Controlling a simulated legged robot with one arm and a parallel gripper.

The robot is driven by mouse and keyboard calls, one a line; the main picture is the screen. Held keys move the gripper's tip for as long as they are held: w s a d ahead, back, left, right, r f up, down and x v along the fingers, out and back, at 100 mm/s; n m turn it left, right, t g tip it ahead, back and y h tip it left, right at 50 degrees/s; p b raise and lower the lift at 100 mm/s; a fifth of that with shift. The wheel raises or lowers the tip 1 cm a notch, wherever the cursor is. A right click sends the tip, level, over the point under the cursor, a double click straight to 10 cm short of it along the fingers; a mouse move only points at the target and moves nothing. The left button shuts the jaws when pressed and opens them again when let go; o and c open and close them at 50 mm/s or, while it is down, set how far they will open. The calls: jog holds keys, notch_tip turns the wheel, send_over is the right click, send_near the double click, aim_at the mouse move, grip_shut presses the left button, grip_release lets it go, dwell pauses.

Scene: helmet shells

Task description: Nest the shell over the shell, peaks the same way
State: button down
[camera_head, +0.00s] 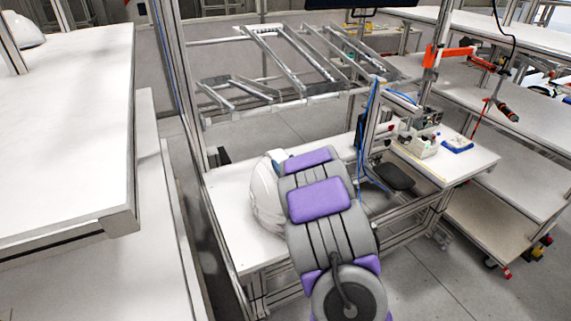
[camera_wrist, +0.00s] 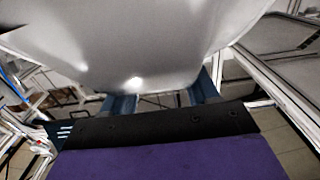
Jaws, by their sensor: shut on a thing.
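A white helmet shell (camera_head: 266,195) shows in the head view at the left edge of my arm, above or at the white workbench; my arm hides much of it. In the wrist view a pale, smooth shell (camera_wrist: 150,45) fills the upper half, close to the camera. My gripper (camera_wrist: 165,98) is shut on this shell at its near lower edge, with blue-grey fingers on either side. I cannot make out a second shell at the bench, nor which way the held shell's peak points.
The white workbench (camera_head: 232,205) stands in a metal frame, with bare top left of the arm. A white rounded object (camera_head: 22,30) lies on the left table (camera_head: 65,120). Small devices (camera_head: 420,145) and a blue item (camera_head: 456,144) sit on the bench's right part.

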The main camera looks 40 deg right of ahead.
jog(key=shift+f, duration=0.15)
jog(key=shift+c, duration=1)
grip_release()
jog(key=p+v, duration=1.5)
jog(key=v, duration=0.2)
jog(key=shift+s+p, duration=0.2)
jog(key=shift+p, duration=0.15)
jog(key=shift+d+f, duration=0.1)
jog(key=shift+f, duration=0.05)
